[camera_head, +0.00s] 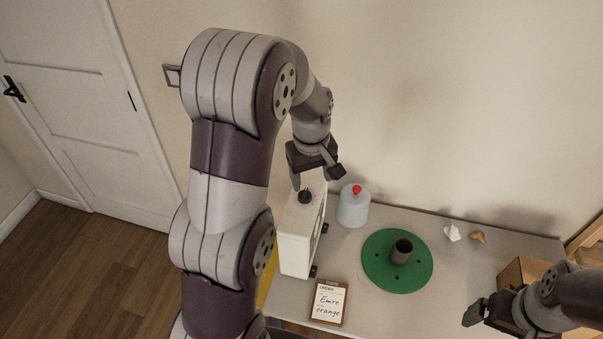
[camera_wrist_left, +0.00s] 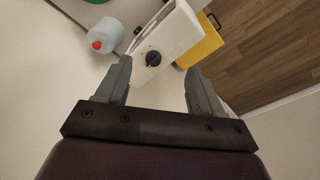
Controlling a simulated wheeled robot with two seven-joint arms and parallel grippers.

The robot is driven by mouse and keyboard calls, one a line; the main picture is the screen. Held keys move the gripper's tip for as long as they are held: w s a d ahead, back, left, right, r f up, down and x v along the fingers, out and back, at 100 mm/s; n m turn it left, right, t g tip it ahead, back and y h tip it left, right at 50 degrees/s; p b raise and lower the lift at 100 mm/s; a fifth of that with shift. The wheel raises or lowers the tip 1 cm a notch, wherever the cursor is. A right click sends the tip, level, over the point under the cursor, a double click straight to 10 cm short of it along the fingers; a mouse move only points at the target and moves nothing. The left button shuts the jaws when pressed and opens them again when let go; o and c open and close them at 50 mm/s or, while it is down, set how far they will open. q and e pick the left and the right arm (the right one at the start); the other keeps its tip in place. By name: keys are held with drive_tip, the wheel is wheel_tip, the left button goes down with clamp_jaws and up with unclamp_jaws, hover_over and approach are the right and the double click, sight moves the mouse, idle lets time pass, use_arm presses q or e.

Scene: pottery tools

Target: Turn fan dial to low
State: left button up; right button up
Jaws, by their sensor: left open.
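The fan is a white box (camera_head: 297,240) at the table's left end, with a black dial (camera_head: 305,196) on its top face. In the left wrist view the fan (camera_wrist_left: 172,38) lies beyond my fingers, and its dial (camera_wrist_left: 153,58) shows between the two fingertips. My left gripper (camera_head: 312,183) is open and empty, above the fan's top and apart from the dial as far as I can see. The dial's markings are too small to read. My right gripper (camera_head: 474,310) is at the lower right over the table; its jaw opening is unclear.
A grey-blue jar with a red knob (camera_head: 353,208) stands close right of the fan. A green disc (camera_head: 377,275) carries a dark cup (camera_head: 402,251). A clipboard note (camera_head: 328,301) lies in front. A yellow object (camera_wrist_left: 202,42) adjoins the fan. The wall is close behind.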

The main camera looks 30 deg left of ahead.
use_arm(q)
drive_tip(key=w+a+f+n+g, duration=0.1)
drive_tip(key=w+a+f+n, duration=0.2)
drive_tip(key=w+a+n, duration=0.3)
drive_tip(key=p, duration=0.3)
hover_over(305, 192)
drive_tip(key=shift+n, duration=0.3)
drive_tip(key=f, duration=0.5)
drive_tip(key=shift+s+f, duration=0.35)
drive_tip(key=shift+s, duration=0.05)
drive_tip(key=f+p, duration=0.1)
drive_tip(key=f, duration=0.3)
drive_tip(key=w+f+p, duration=0.1)
drive_tip(key=f, duration=0.1)
drive_tip(key=shift+f+p, duration=0.25)
drive_tip(key=shift+p, duration=0.05)
drive_tip(key=shift+s+f, duration=0.1)
drive_tip(key=shift+f, duration=0.15)
drive_tip(key=shift+s, duration=0.15)
drive_tip(key=c, duration=1.1)
drive_tip(key=shift+o, duration=0.2)
use_arm(e)
drive_tip(key=r, duration=0.3)
drive_tip(key=w+r, duration=0.1)
drive_tip(key=r, duration=0.1)
drive_tip(key=shift+d, duration=0.3)
drive_tip(key=shift+f, duration=0.1)
